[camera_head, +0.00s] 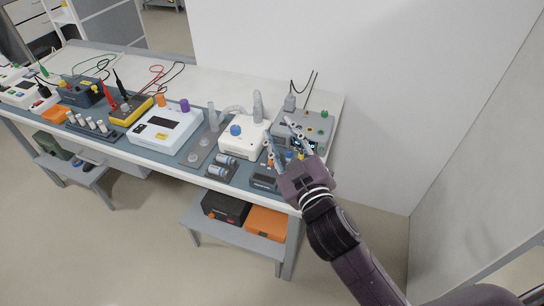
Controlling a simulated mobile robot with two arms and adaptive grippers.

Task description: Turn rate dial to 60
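My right gripper (282,138) reaches in from the lower right with its two fingers spread apart and nothing visible between them. It is over the front of a grey device (313,122) at the right end of the bench. This device has small green knobs (325,114) and a dark panel that my fingers partly cover. Just left of the gripper is a white device (245,148) with a blue knob (235,130) on its top. I cannot read any dial marking, so which knob is the rate dial is unclear. My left gripper is out of view.
The long bench (215,82) carries a pale device with a dark screen (165,128), a yellow meter (131,109) and loose cables to the left. A small dark box (263,180) sits near the front edge. A wall stands behind; an orange box (266,223) lies on the low shelf.

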